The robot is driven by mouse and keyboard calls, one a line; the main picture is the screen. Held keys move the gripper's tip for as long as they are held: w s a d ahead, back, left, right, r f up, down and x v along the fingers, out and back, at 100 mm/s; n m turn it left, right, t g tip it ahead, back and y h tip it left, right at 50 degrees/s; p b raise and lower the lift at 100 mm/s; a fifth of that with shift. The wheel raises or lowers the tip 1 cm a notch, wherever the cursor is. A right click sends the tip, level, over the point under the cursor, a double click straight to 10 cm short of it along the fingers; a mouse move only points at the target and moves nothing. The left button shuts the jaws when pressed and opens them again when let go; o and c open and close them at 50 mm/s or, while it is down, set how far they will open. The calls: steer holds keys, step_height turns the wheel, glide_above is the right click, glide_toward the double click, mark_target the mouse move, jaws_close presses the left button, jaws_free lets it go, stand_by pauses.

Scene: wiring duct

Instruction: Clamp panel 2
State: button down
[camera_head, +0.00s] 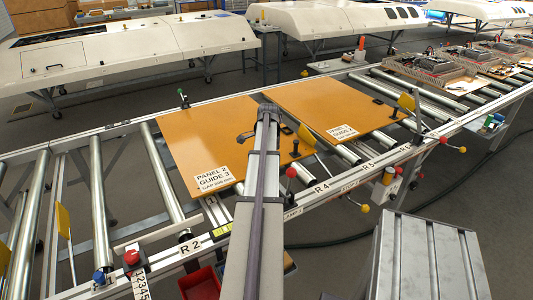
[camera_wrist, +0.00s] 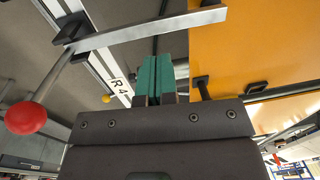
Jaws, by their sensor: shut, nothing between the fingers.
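Panel 2 (camera_head: 190,135), an orange board with a white "PANEL 2 GUIDE 3" label, lies flat on the conveyor rollers in the head view. My arm crosses its right edge. My gripper (camera_wrist: 161,63) shows in the wrist view with its green fingers together and empty. I cannot make out its fingertips in the head view. A clamp lever with a red ball (camera_wrist: 25,118) and a grey metal bar (camera_wrist: 150,30) lies beyond the fingers; the red ball also shows in the head view (camera_head: 291,172). An orange panel surface (camera_wrist: 230,50) fills the wrist view's right side. Contact with the bar cannot be told.
A second orange panel (camera_head: 325,103) lies right of panel 2. The front rail (camera_head: 345,178) carries R labels and several ball-ended levers. Yellow flags (camera_head: 406,102) stand along the conveyor. A red bin (camera_head: 199,284) and a grey slatted surface (camera_head: 425,255) are in front.

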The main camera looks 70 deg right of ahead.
step_height(320, 180, up, 5)
steer(key=p, duration=0.3)
steer(key=shift+r, duration=0.15)
steer(key=shift+s, duration=0.1)
steer(key=w+a+n, duration=0.5)
steer(key=a+n, duration=0.1)
steer(key=a, duration=0.6)
steer(key=w+a+n, duration=0.5)
steer(key=a, duration=0.7)
steer(key=w+a+n, duration=0.5)
steer(key=a+n, duration=0.1)
steer(key=a, duration=0.6)
steer(key=w+a+n, duration=0.1)
steer(key=a+n, duration=0.7)
steer(key=a, duration=2.2)
steer(key=shift+w+n+g+y, duration=0.3)
steer(key=shift+w+g, duration=0.1)
